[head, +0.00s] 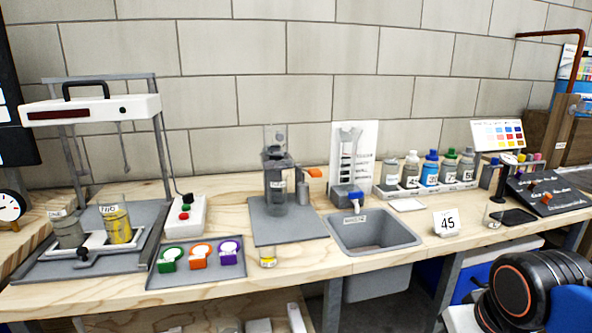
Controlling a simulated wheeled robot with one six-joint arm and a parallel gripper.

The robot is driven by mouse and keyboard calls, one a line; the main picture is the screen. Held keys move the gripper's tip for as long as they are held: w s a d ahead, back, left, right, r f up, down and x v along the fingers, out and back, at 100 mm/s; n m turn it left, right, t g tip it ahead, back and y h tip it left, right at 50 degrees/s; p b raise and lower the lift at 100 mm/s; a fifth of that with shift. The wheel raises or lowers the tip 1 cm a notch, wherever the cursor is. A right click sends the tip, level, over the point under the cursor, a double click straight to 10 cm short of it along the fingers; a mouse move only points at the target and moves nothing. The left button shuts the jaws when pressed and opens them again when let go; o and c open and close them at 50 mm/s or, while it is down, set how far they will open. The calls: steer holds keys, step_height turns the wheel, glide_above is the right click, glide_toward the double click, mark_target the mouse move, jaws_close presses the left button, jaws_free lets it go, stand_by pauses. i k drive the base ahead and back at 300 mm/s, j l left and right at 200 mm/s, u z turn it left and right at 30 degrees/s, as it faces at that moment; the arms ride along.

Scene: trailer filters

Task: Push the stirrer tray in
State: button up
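The stirrer (90,108) stands at the left of the bench, a white head with a black handle on a grey frame. Two thin stirring rods hang below the head. Under it, a white tray (98,250) with a black knob at its front lies on a grey base plate (45,271). A grey jar (69,234) and a yellow jar (116,226) stand on the tray, in front of the hanging rods. The tray's rear is partly hidden by the jars. My gripper is not in view; a black arm part with an orange ring, probably mine, shows at the lower right.
A white button box (184,217) and a grey plate (196,268) with coloured clamp-like pieces stand right of the stirrer. Further right are a filter stand (277,190), a grey sink (376,236) and a row of bottles (430,171). Little free bench lies before the base plate.

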mark_target(97, 244)
steer(key=j+u, duration=0.2)
steer(key=u, duration=1.25)
steer(key=k+j, duration=0.05)
